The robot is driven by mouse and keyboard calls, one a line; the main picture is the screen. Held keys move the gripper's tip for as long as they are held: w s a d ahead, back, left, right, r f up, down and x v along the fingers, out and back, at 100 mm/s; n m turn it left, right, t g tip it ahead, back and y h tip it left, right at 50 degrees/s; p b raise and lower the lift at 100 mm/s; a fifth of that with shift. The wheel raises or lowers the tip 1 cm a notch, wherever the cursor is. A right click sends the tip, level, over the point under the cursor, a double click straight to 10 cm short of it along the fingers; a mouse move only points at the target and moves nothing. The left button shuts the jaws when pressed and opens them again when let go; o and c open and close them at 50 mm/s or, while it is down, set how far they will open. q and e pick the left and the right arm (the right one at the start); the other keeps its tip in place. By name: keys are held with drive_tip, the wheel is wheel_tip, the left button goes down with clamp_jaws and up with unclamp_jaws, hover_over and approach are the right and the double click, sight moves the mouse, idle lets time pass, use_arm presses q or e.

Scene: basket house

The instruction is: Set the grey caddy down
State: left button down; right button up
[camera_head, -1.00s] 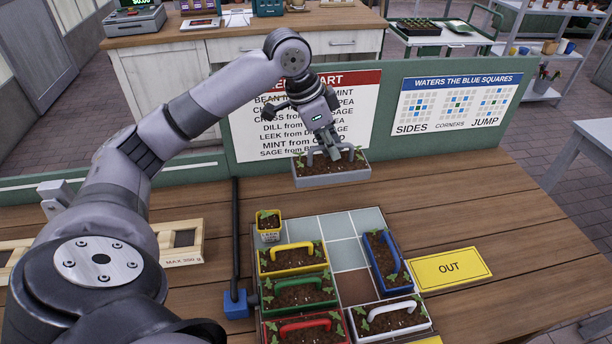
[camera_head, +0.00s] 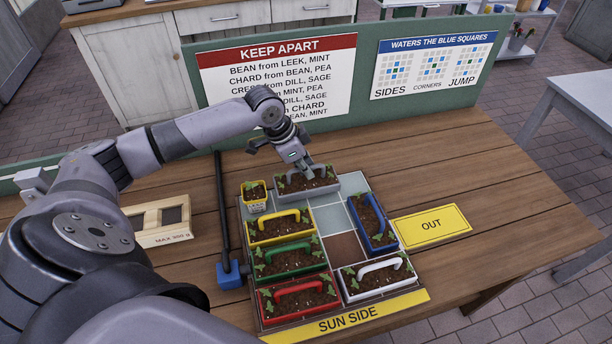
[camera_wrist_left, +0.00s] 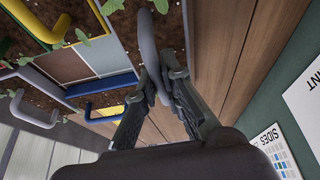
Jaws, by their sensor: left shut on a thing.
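The grey caddy (camera_head: 307,188), a trough of soil with small green seedlings, is at the far edge of the tiled board (camera_head: 329,217), right of the small yellow pot (camera_head: 255,196). My left gripper (camera_head: 309,170) is shut on its grey handle from above. The handle also shows between the fingers in the left wrist view (camera_wrist_left: 149,45). The caddy looks level and over the back tiles; I cannot tell whether its base touches them. My right gripper is not in view.
Yellow (camera_head: 282,231), green (camera_head: 290,262) and red (camera_head: 299,300) caddies line the board's left; blue (camera_head: 373,222) and white (camera_head: 378,280) ones its right. A brown middle tile (camera_head: 344,247) is bare. The yellow OUT card (camera_head: 431,226) lies right. A sign panel (camera_head: 362,107) stands behind.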

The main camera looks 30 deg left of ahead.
sight(307, 180)
use_arm(q)
drive_tip(key=shift+f, duration=1.85)
drive_tip(key=c, duration=1.7)
unclamp_jaws()
drive_tip(key=shift+s, duration=0.1)
drive_tip(key=v, duration=1.2)
drive_tip(key=shift+r+b, duration=0.15)
drive_tip(key=shift+b, duration=0.25)
